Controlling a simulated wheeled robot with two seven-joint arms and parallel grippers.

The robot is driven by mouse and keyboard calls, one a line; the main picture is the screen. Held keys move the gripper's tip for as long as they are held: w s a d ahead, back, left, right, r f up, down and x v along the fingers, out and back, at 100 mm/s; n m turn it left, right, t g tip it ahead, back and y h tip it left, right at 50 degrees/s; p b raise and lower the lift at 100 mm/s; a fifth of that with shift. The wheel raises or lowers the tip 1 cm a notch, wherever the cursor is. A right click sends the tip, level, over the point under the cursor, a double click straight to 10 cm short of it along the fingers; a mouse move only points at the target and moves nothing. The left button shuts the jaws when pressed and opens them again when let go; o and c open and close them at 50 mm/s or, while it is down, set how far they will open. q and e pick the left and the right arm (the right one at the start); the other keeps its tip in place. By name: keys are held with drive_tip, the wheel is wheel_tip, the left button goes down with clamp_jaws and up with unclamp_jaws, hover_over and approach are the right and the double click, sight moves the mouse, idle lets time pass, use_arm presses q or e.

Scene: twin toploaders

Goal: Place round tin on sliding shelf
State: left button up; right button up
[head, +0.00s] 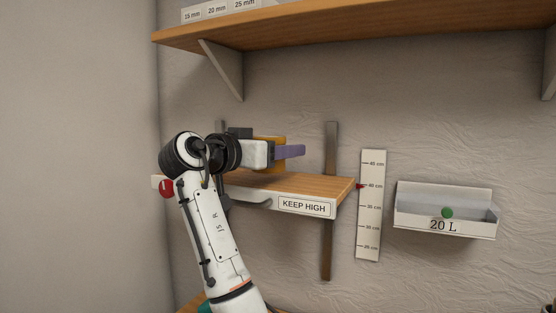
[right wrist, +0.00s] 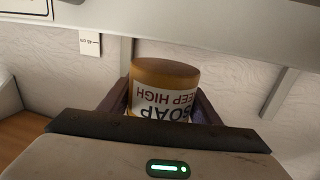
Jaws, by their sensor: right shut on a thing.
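The round tin (head: 268,141) is orange with a pale label band in the head view. In the right wrist view the tin (right wrist: 165,75) shows its label upside down, with the words SOAP and KEEP HIGH. My right gripper (head: 280,153) is shut on it, with a finger on each side in the right wrist view. The sliding shelf (head: 315,184) has a wooden top and a white front marked KEEP HIGH. The tin is over its left part; I cannot tell whether its base touches the board. My left gripper is not in view.
A fixed wooden shelf (head: 330,27) hangs above. A height scale (head: 370,205) stands right of the sliding shelf, whose red pointer (head: 360,186) is near 40 cm. A white 20 L bin (head: 445,224) holds a green ball. The sliding shelf's right part is bare.

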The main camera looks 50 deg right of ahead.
wheel_tip(320, 180, down, 2)
drive_tip(key=shift+f, duration=0.1)
drive_tip(key=shift+f, duration=0.15)
drive_tip(key=o, duration=1.4)
drive_tip(key=shift+r, duration=0.25)
drive_tip(key=s+a+b, duration=0.1)
drive_tip(key=a+b, duration=0.1)
drive_tip(key=a, duration=1)
drive_tip(key=shift+r+b, duration=0.2)
drive_tip(key=shift+b, duration=0.1)
